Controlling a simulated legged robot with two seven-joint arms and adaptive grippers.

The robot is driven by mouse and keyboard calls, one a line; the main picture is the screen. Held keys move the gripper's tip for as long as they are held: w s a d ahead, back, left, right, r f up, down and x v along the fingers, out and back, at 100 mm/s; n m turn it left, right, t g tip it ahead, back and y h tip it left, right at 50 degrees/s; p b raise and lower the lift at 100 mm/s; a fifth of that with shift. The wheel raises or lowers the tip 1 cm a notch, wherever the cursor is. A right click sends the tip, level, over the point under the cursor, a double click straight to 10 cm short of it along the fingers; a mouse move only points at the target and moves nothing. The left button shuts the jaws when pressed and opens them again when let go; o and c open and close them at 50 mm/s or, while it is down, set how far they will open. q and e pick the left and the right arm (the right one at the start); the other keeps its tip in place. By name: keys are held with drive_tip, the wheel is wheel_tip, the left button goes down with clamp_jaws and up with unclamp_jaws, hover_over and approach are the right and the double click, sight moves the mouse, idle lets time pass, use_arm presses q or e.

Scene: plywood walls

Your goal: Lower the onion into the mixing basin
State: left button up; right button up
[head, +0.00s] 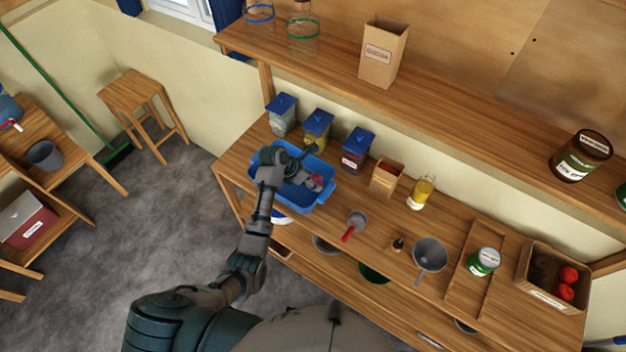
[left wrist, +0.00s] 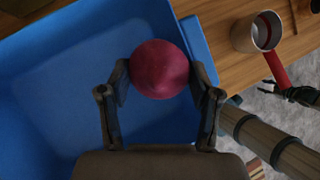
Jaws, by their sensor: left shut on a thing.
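The mixing basin (head: 298,200) is a blue rectangular tub on the workbench, near its left end. My left gripper (head: 309,180) is over the basin, shut on the onion (head: 316,183), a round purple-red bulb. In the left wrist view the onion (left wrist: 160,69) sits between the two fingertips of the left gripper (left wrist: 160,82), with the basin's blue floor and wall (left wrist: 60,90) behind it. I cannot tell how high the onion is above the basin floor.
Blue-lidded canisters (head: 317,128) stand behind the basin. A red-handled pan (head: 356,220), an open carton (head: 386,176) and an oil bottle (head: 421,191) stand to its right. A shelf (head: 440,108) runs above.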

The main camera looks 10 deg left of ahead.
use_arm(q)
drive_tip(key=shift+a, duration=0.1)
use_arm(e)
drive_tip(key=shift+a, duration=0.2)
use_arm(q)
drive_tip(key=shift+f, duration=0.2)
use_arm(e)
drive_tip(key=shift+a, duration=0.5)
use_arm(q)
drive_tip(key=shift+f, duration=0.1)
drive_tip(key=shift+d, duration=0.2)
use_arm(e)
drive_tip(key=shift+d, duration=0.35)
use_arm(q)
drive_tip(key=o, duration=1.3)
drive_tip(key=shift+a, duration=0.1)
use_arm(e)
drive_tip(key=shift+d, duration=0.1)
